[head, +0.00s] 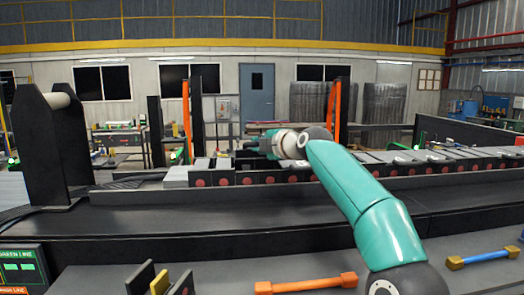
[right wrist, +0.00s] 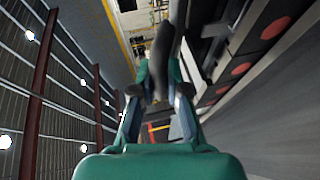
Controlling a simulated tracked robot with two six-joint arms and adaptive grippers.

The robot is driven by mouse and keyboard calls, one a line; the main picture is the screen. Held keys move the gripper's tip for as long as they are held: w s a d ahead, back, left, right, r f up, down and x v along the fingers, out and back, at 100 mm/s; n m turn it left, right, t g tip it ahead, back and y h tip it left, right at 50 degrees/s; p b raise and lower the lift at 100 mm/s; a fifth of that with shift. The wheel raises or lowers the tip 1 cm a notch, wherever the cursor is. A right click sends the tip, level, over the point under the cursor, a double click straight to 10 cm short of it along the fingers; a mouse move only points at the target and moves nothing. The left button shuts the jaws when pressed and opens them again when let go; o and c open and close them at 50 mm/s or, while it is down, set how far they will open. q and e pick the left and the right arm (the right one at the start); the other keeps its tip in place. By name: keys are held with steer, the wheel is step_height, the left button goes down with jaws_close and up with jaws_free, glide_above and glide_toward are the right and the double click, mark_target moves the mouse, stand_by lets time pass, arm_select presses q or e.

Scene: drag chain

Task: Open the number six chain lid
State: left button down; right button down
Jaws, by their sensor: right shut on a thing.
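The drag chain (head: 345,170) lies across the bench as a row of dark links with red discs on their near sides and lids on top. No numbers on the links are readable. My right gripper (head: 250,146) is just above the chain, left of the middle, in the head view. The red-dotted link sides (right wrist: 240,69) show to the right there. My left gripper is out of view.
A black stand with a roller (head: 50,150) rises at the chain's left end. An orange-ended bar (head: 305,285) and a blue bar with yellow ends (head: 483,258) lie at the front. A green line sign (head: 20,268) is at lower left. The dark bench strip before the chain is clear.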

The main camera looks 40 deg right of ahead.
steer(key=shift+w+d+r, duration=0.15)
steer(key=shift+w+r, duration=0.1)
steer(key=shift+r, duration=0.2)
steer(key=shift+w+d+r, duration=0.1)
steer(key=shift+w+r, duration=0.1)
steer(key=shift+r, duration=0.35)
steer(key=c, duration=1.2)
jaws_free()
steer(key=shift+o, duration=0.2)
steer(key=v, duration=1.1)
steer(key=shift+s, duration=0.45)
steer(key=shift+a, duration=0.1)
